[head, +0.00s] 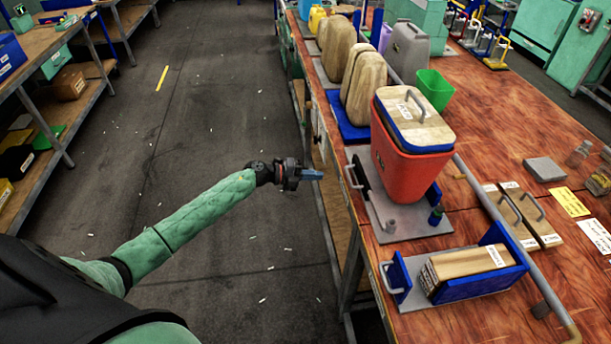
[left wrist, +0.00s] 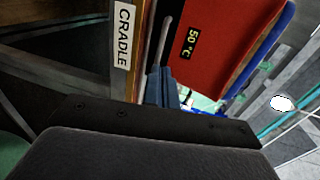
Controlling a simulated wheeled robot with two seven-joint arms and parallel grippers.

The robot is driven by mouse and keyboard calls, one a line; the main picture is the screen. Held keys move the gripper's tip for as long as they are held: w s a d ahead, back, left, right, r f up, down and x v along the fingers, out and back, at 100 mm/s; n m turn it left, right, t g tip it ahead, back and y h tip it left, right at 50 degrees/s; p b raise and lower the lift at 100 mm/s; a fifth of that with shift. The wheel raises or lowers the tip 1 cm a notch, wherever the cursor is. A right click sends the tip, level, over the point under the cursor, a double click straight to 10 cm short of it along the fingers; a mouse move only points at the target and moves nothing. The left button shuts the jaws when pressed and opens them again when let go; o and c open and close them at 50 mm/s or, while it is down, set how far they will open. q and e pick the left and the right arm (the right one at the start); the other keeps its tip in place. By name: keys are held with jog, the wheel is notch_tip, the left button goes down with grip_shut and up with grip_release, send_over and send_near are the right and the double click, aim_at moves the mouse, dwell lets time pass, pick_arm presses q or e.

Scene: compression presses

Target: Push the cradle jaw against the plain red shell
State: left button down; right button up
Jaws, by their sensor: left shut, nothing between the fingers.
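The red shell (head: 400,165) stands upright on a grey base plate (head: 405,225) near the table's left edge, with a wood and blue lid with a handle on top. It also fills the upper part of the left wrist view (left wrist: 215,45), with a "50 °C" display. A grey handle (head: 352,176) and a dark pad, apparently the cradle jaw, are at the plate's left side; the pad is mostly hidden. My left gripper (head: 314,174) is shut and empty, left of the handle and apart from it, beside the table edge. Its blue fingers also show in the left wrist view (left wrist: 160,88). My right gripper is out of view.
A "CRADLE" label (left wrist: 124,35) is on the table edge. In front, another fixture with blue jaws (head: 505,250) holds a wooden block (head: 465,266). Behind stand wooden shells (head: 366,85) and a green bin (head: 435,88). The floor aisle (head: 230,120) is free.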

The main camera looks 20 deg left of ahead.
pick_arm(q)
send_near(359, 174)
jog(key=f, duration=0.2)
jog(key=shift+r+b+x, duration=0.1)
jog(key=shift+b+x, duration=0.15)
jog(key=shift+x, duration=0.35)
jog(key=shift+r+b+x, duration=0.15)
jog(key=shift+b+x, duration=0.05)
jog(key=shift+x, duration=0.4)
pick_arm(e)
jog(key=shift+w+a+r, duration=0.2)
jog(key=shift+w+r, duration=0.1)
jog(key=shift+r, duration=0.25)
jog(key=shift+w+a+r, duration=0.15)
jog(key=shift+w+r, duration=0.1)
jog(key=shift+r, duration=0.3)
pick_arm(q)
jog(key=shift+w, duration=0.15)
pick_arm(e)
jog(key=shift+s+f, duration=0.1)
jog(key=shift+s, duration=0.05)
